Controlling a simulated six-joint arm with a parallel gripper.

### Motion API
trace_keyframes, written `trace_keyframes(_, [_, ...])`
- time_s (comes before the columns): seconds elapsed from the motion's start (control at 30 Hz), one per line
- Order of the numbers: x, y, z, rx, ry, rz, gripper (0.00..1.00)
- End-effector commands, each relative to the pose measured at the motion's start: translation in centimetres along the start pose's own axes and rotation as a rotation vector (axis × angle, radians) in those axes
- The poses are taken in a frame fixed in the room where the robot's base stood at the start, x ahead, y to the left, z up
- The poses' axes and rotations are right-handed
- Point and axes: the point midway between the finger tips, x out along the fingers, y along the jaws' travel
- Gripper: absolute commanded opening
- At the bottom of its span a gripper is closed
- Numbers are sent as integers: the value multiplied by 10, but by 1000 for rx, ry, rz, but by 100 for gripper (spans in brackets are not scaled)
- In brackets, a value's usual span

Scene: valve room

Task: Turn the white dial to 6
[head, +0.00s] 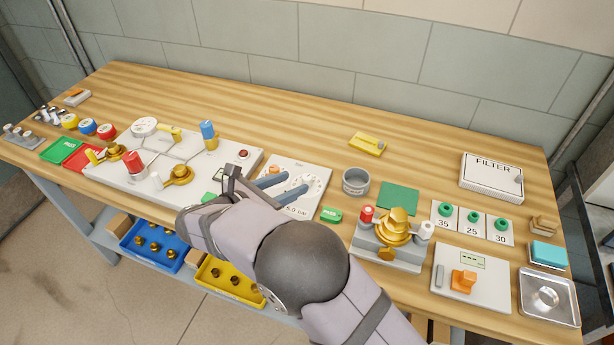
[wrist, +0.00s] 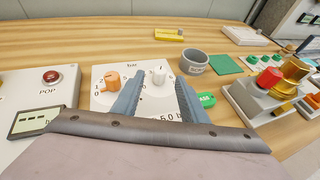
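The white dial (wrist: 159,76) sits on the right part of a light panel (wrist: 103,104) with printed scale marks. The numeral it points at is too small to tell. An orange dial (wrist: 113,82) is on the left of the same panel.
A grey cup (head: 356,181) and a green tag (head: 331,214) are right of the panel. A larger panel with a red button (head: 244,154) and several valves is left. A brass valve block (head: 390,242) stands to the right. The bench behind the panel is mostly clear.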

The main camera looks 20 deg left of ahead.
Motion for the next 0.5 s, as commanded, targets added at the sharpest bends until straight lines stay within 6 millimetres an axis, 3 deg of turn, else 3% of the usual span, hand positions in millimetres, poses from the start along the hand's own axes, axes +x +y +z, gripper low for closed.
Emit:
trace_keyframes(0.27, [6,0,1,-13,-1,-3,40])
trace_keyframes(0.5, [34,-1,2,-11,-1,-5,40])
